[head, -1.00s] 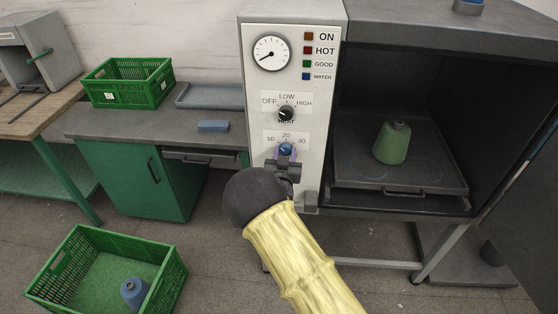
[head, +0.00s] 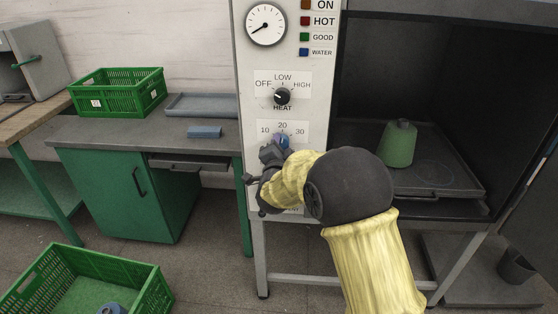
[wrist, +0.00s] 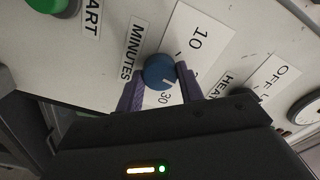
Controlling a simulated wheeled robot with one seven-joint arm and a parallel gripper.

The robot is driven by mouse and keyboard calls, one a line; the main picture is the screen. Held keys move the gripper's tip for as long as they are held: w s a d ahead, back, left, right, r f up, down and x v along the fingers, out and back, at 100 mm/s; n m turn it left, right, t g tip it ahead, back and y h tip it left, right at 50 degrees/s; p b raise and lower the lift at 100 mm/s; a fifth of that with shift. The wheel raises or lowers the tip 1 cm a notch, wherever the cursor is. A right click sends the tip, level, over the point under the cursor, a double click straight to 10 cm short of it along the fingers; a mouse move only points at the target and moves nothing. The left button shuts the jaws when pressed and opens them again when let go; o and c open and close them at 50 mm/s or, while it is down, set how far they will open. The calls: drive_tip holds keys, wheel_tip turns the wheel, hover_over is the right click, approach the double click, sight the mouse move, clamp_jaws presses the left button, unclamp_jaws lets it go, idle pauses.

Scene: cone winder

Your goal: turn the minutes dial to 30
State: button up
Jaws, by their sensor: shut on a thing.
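The minutes dial (head: 283,141) is a small blue knob low on the white control panel, under the 10, 20 and 30 marks. In the wrist view, the dial (wrist: 158,70) sits between the two purple fingers of my gripper (wrist: 160,82), which is shut on it.
The black heat knob (head: 282,97) is just above the dial. A green start button (wrist: 47,3) shows in the wrist view. An open chamber with a green cone (head: 398,144) is to the right. A bench with a green crate (head: 117,92) is to the left.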

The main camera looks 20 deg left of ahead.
drive_tip(key=shift+f+m+b, duration=0.2)
drive_tip(key=shift+m+b, duration=2.4)
drive_tip(key=shift+b, duration=0.9)
drive_tip(key=shift+f+m+b, duration=0.15)
drive_tip(key=shift+m+b, duration=2.45)
drive_tip(key=shift+b, duration=0.85)
drive_tip(key=shift+s, duration=0.1)
drive_tip(key=shift+a+r, duration=0.1)
